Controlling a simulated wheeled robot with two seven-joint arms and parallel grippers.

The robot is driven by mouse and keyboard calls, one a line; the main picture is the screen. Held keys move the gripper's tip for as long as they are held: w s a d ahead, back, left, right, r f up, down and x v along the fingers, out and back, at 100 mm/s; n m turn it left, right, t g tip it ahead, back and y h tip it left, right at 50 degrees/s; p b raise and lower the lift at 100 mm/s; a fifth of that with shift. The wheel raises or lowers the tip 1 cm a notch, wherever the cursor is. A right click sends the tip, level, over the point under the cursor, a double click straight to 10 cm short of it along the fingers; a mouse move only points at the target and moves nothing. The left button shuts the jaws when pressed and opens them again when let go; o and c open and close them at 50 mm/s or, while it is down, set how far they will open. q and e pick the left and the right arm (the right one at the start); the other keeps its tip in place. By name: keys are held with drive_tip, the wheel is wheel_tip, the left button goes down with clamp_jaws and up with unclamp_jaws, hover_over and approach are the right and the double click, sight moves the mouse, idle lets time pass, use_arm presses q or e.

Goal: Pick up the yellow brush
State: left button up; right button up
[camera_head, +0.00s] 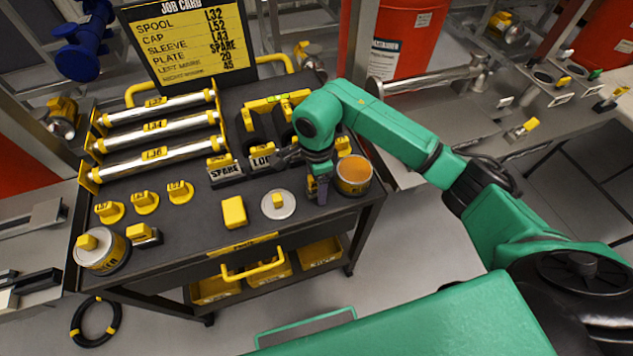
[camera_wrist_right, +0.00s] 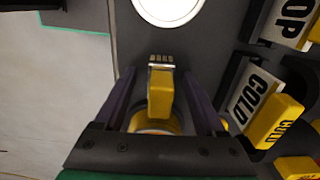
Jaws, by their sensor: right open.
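The yellow brush (camera_wrist_right: 160,95) shows in the right wrist view, with a yellow handle, a metal band and short bristles at its far end. My right gripper (camera_wrist_right: 159,78) is open, with one dark purple finger on each side of the brush and a visible gap to each. In the head view my right gripper (camera_head: 318,190) points down at the cart's front right, just left of the orange-topped can (camera_head: 353,174). There the arm and gripper hide the brush. The can's rim also shows beneath the brush handle in the wrist view (camera_wrist_right: 139,122). My left gripper is not in view.
A silver disc with a yellow knob (camera_head: 278,204) and a yellow block (camera_head: 234,211) lie left of the gripper on the dark cart top (camera_head: 205,225).

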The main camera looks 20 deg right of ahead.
clamp_jaws()
wheel_tip(320, 180, up, 11)
drive_tip(key=shift+w+r+b, duration=0.1)
drive_tip(key=shift+r+b, duration=0.05)
drive_tip(key=shift+b, duration=0.65)
wheel_tip(320, 180, up, 9)
drive_tip(key=p, duration=0.1)
drive_tip(key=shift+p, duration=0.3)
drive_tip(key=c, duration=0.8)
unclamp_jaws()
clamp_jaws()
